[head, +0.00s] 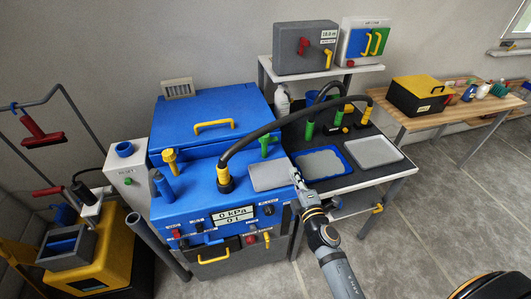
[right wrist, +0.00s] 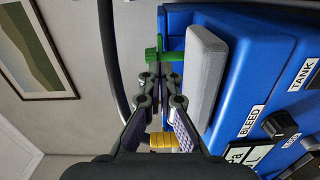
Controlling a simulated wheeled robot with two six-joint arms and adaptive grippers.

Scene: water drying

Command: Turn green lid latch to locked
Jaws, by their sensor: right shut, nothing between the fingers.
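The green lid latch (head: 267,146) is a T-shaped handle on top of the blue machine (head: 190,205), near the back right of its top. In the right wrist view the green latch (right wrist: 152,56) shows just beyond my fingertips, partly hidden by them. My right gripper (head: 296,176) is at the machine's right edge, beside a grey pad, in front and to the right of the latch. In the right wrist view the right gripper (right wrist: 160,72) has its fingertips together with nothing between them. I cannot tell whether they touch the latch. My left gripper is not in view.
A black hose with a yellow collar (head: 224,178) arches over the machine beside the latch. The grey pad (head: 269,176) lies close to my fingers. A black-topped table (head: 340,183) with a blue-rimmed tray (head: 321,163) stands at right. A yellow handle (head: 213,124) is on the blue lid.

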